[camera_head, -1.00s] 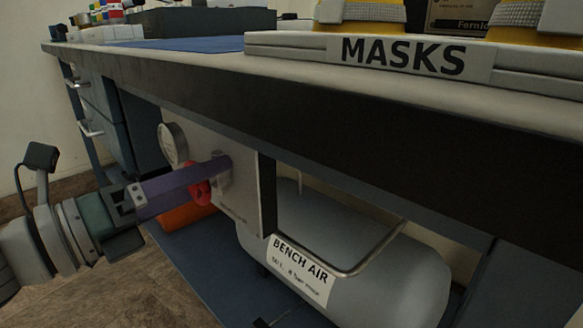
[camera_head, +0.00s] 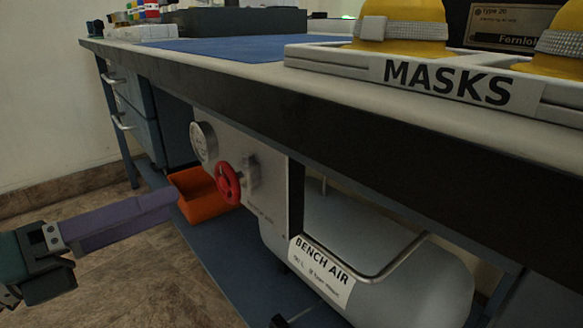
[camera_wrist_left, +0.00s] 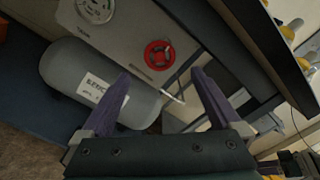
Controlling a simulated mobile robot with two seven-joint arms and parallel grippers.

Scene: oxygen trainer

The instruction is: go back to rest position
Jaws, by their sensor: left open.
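My left gripper (camera_head: 125,218) is at the lower left of the head view, in free space over the brown floor and apart from the bench. In the left wrist view its two purple fingers (camera_wrist_left: 165,92) are spread with nothing between them. A red valve handwheel (camera_head: 228,184) sits on a pale panel under the bench, to the right of the gripper. The handwheel also shows in the left wrist view (camera_wrist_left: 159,55), beyond the fingertips. My right gripper is in neither view.
The bench edge (camera_head: 330,115) overhangs the panel, a gauge (camera_head: 203,142) and a grey tank labelled BENCH AIR (camera_head: 400,260). An orange bin (camera_head: 197,192) stands below. A MASKS tray (camera_head: 450,85) is on top. The floor (camera_head: 150,280) at left is clear.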

